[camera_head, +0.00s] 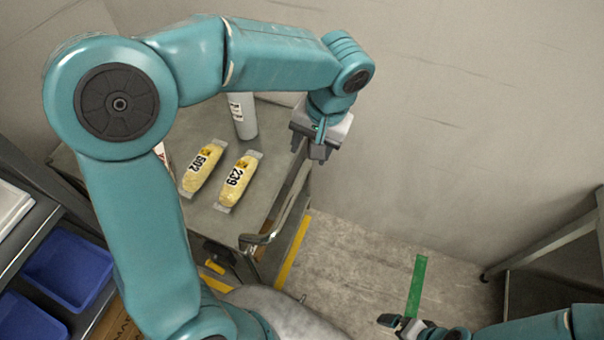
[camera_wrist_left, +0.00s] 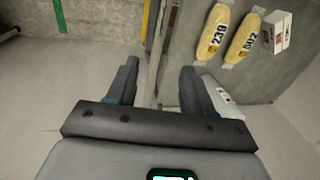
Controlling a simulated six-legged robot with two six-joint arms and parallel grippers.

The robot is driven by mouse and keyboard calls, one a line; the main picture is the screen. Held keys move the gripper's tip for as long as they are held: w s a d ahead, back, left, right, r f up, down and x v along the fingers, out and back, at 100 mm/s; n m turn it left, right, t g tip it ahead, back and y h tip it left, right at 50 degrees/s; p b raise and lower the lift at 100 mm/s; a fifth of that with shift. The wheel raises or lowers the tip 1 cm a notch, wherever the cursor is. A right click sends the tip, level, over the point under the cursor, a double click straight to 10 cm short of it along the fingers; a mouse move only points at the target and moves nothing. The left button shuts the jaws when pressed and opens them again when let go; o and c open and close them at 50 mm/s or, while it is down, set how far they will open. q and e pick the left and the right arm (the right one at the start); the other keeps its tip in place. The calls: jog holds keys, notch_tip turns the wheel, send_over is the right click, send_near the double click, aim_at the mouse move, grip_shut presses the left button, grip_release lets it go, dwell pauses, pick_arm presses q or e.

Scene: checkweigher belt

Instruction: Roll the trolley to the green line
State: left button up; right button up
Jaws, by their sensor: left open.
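The trolley (camera_head: 272,178) is a grey metal cart at the left centre of the head view, with a rail-like handle (camera_head: 288,208) along its right side. My left gripper (camera_head: 318,152) is open above the far end of that handle. In the left wrist view the trolley's edge and handle (camera_wrist_left: 157,50) run between the open fingers (camera_wrist_left: 158,78); contact cannot be told. The green line (camera_head: 416,287) lies on the floor right of the trolley, and it also shows in the left wrist view (camera_wrist_left: 60,15). My right gripper (camera_head: 400,323) is low at the right; its jaws are unclear.
Blue bins (camera_head: 68,268) stand left. Floor between trolley and green line is clear; a wall stands behind.

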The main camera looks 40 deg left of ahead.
aim_at(300, 180)
pick_arm(q)
jog(key=f, duration=0.4)
jog(key=a+f, duration=0.1)
jog(key=f, duration=0.3)
jog(key=a+f, duration=0.1)
jog(key=f, duration=0.3)
jog(key=shift+s+a+p, duration=0.25)
jog(key=shift+s+p, duration=0.05)
jog(key=shift+s, duration=0.1)
jog(key=shift+w+d+f, duration=0.1)
jog(key=shift+w+f, duration=0.2)
jog(key=shift+f, duration=0.05)
jog(key=shift+s, duration=0.25)
jog(key=shift+c, duration=1.2)
grip_shut()
